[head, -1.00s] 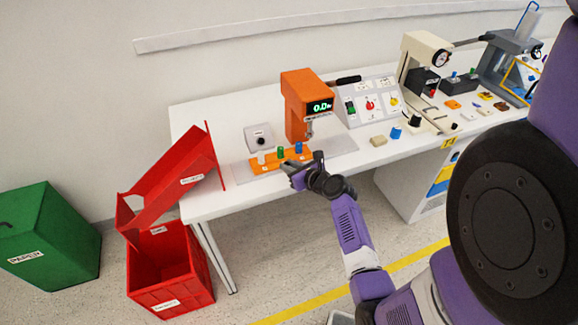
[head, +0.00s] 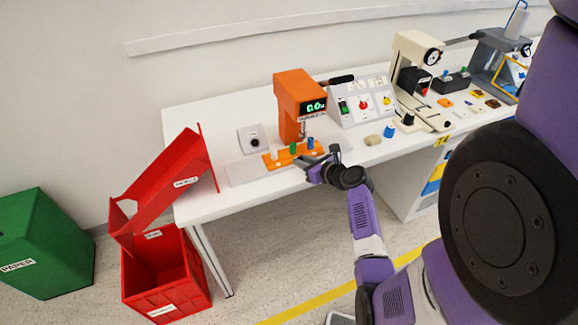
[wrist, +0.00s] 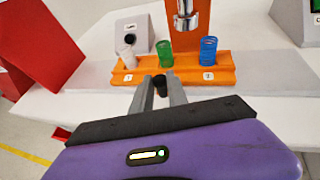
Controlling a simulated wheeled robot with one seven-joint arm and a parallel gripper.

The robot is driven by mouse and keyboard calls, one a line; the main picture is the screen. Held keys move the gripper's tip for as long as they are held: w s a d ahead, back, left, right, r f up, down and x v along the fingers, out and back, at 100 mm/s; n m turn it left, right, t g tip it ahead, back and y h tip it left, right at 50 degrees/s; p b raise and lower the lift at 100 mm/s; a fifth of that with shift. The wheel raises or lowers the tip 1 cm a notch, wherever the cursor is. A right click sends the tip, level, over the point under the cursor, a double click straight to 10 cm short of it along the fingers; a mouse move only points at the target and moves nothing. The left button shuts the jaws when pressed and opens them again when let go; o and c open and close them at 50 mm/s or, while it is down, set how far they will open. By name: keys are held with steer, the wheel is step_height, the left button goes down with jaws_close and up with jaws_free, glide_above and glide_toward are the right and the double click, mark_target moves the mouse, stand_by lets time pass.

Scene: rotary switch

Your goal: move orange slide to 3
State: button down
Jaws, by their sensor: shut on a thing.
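The orange slide (head: 283,160) lies on a grey plate (head: 243,173) at the foot of the orange press (head: 291,92). It carries a white spring (wrist: 127,57), a green spring (wrist: 165,53) and a blue spring (wrist: 208,51). In the wrist view the slide (wrist: 188,76) shows labels 1 under the white spring and 2 under the blue. The press head (wrist: 186,17) is between green and blue, above them. My gripper (wrist: 160,88) is shut on a dark knob (wrist: 160,82) at the slide's front edge. The fingers hide part of the knob.
A grey box with a dark round knob (head: 254,139) stands left of the press. A red chute (head: 168,178) and red bin (head: 166,285) are at the table's left end. A control panel (head: 360,101) and loose blocks (head: 389,131) are to the right. The plate continues right of the slide.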

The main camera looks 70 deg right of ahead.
steer(key=s+d, duration=0.2)
steer(key=s, duration=0.1)
steer(key=s+d, duration=0.2)
steer(key=d, duration=0.1)
steer(key=s+d, duration=0.2)
steer(key=s, duration=0.1)
steer(key=shift+s+d+b, duration=0.15)
steer(key=shift+s+b, duration=0.15)
steer(key=shift+b, duration=0.1)
steer(key=c, duration=1.3)
jaws_free()
steer(key=v, duration=0.7)
steer(key=shift+s+r, duration=0.2)
steer(key=shift+s, duration=0.15)
